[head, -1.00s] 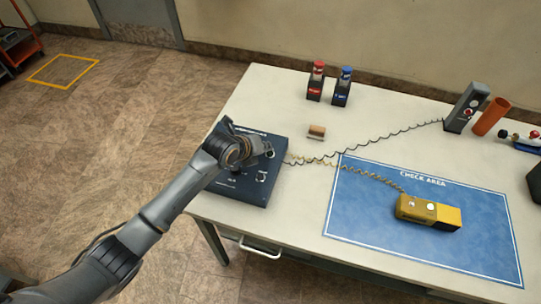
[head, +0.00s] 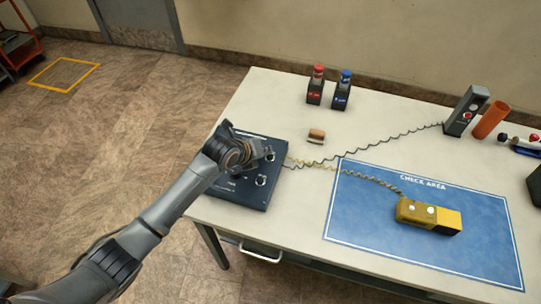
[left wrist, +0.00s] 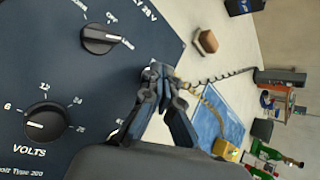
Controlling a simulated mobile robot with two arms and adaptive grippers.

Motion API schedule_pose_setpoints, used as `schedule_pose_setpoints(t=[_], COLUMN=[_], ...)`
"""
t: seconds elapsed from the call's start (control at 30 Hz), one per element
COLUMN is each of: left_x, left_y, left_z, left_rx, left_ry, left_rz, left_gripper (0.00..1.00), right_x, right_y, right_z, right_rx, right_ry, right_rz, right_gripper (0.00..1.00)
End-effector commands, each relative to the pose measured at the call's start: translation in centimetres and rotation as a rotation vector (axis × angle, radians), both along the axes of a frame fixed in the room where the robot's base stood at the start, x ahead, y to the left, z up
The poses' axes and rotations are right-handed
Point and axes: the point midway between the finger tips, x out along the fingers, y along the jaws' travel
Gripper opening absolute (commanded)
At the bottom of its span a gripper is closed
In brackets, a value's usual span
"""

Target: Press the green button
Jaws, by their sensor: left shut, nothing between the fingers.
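I cannot make out a green button in either view. A dark blue control panel (head: 237,198) lies on the left end of the table. In the left wrist view the panel (left wrist: 75,70) shows a VOLTS knob (left wrist: 43,122) and an on/off knob (left wrist: 98,38). My left gripper (head: 266,156) is over the panel's right part and hides some of it. In the left wrist view the gripper (left wrist: 160,78) is shut and empty, with its tips at the panel's edge. I cannot tell whether they touch it. My right gripper is not in view.
A blue check-area mat (head: 360,215) holds a yellow box (head: 447,217) with pale round spots. Coiled cords run from the panel to this box and to a grey unit (head: 465,112). A brown block (head: 316,136), two small bottles in stands (head: 315,90) and an orange tube (head: 489,121) stand farther back.

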Motion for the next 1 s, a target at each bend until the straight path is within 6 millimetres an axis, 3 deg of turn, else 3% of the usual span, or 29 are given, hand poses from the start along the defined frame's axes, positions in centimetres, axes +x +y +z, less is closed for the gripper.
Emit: schedule_pose_setpoints(t=[0.6, 1.0], left_x=[0.0, -0.01], left_y=[0.04, 0.02], left_z=[-0.93, -0.53], left_rx=[0.001, 0.001], left_ry=[0.0, 0.0], left_rz=[0.0, 0.0], left_gripper=[0.0, 0.0], right_x=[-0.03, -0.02], right_y=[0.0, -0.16], right_z=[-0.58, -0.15], right_rx=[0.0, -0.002], right_ry=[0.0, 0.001], right_rz=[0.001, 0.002], right_gripper=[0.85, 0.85])
